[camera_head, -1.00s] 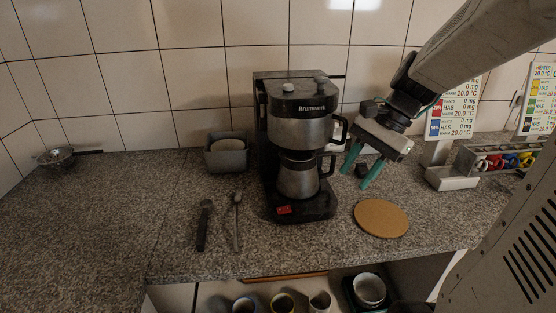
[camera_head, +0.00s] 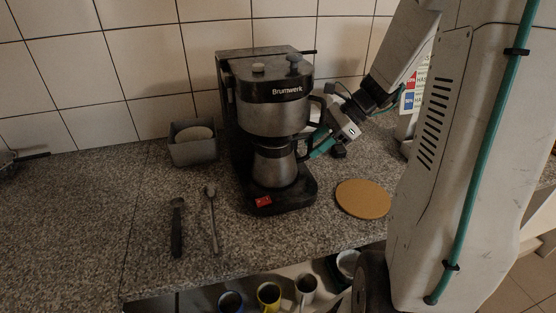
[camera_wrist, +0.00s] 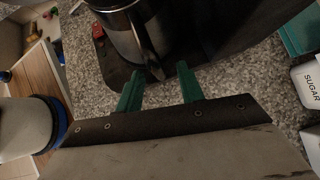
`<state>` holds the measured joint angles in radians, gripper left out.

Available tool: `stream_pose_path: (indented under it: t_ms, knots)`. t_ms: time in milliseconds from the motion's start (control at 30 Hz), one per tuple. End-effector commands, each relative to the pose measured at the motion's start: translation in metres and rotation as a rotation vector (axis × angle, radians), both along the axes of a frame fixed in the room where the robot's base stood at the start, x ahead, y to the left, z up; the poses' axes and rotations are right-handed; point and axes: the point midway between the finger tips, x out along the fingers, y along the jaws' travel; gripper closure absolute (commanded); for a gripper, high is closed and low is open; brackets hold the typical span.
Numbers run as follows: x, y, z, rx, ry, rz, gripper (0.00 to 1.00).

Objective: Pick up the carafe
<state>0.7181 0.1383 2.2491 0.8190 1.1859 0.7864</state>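The metal carafe (camera_head: 274,168) stands upright in the lower bay of the dark coffee machine (camera_head: 273,113), marked "Brunwerk". Its dark handle points right, towards my gripper. In the wrist view the carafe (camera_wrist: 122,28) is at the top, with its handle (camera_wrist: 152,55) reaching down towards the gap between my fingers. My gripper (camera_head: 313,147) has green fingers and is just right of the carafe, at handle height. In the wrist view my gripper (camera_wrist: 159,70) is open, its fingers apart. I cannot tell whether either finger touches the handle.
A round cork mat (camera_head: 363,199) lies right of the machine. A spoon (camera_head: 212,222) and a dark-handled tool (camera_head: 177,230) lie in front at left. A grey box (camera_head: 193,150) stands behind them. Several mugs are below the counter. A sugar container (camera_wrist: 308,86) is at right.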

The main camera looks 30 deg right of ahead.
Motion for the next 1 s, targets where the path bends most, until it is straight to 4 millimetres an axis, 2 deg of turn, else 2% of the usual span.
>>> stream_pose_path:
  t_ms: [300,333,433,467,1000]
  knots:
    - [0.0028,0.0067,-0.0055,0.0,-0.001,0.004,0.62]
    - [0.0028,0.0067,-0.0055,0.0,-0.001,0.004,0.68]
    - [0.0028,0.0066,-0.0054,0.0,-0.001,0.004,0.95]
    - [0.0028,0.0066,-0.0054,0.0,-0.001,0.004,1.0]
    - [0.0027,0.0063,-0.0053,0.0,-0.001,0.004,1.0]
